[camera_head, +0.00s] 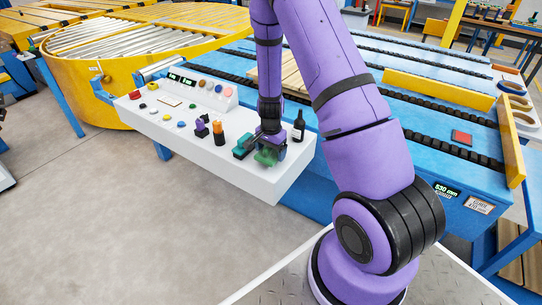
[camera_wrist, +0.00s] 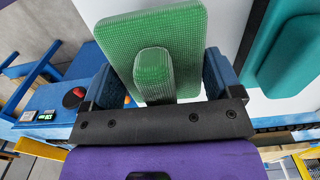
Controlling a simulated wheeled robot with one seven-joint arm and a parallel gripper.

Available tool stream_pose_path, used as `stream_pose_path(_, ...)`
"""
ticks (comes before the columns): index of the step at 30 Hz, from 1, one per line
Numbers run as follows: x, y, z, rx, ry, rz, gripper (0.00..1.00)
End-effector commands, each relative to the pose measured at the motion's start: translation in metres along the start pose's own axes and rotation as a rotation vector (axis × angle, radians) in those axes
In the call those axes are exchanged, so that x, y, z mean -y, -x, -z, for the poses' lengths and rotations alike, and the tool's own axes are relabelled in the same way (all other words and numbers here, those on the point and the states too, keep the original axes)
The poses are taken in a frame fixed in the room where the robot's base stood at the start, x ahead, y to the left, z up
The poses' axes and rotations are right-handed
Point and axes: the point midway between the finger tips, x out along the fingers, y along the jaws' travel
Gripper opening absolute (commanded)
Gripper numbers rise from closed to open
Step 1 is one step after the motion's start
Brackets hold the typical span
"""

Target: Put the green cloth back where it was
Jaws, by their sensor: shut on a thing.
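The green cloth (camera_wrist: 172,28) looks like a flat, textured pad with a raised ridge in its middle. In the wrist view my gripper (camera_wrist: 160,78) has one finger on each side of it, with the ridge between them, and is shut on the cloth. In the head view the green cloth (camera_head: 265,157) is under my gripper (camera_head: 270,146) at the near right end of the white console (camera_head: 230,170). I cannot tell whether the cloth touches the console. A teal pad (camera_head: 242,147) lies close on its left; the wrist view shows this teal pad (camera_wrist: 290,55) at the right.
A dark bottle (camera_head: 299,126) stands right of my gripper. Orange-and-black (camera_head: 218,131) and purple (camera_head: 201,127) items stand left of the teal pad. Buttons and knobs cover the console's left part. The blue conveyor (camera_head: 440,115) lies behind. The console's front strip is clear.

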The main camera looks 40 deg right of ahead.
Motion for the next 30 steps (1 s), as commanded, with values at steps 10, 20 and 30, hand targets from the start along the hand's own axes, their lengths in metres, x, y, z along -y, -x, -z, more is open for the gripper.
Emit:
stream_pose_path(10, 0.000, -0.023, 0.001, -0.001, -0.001, 0.001, 0.62)
stream_pose_path(20, 0.000, -0.026, 0.001, -0.001, -0.001, 0.001, 1.00)
stream_pose_path(30, 0.000, -0.013, 0.001, -0.003, -0.001, 0.002, 1.00)
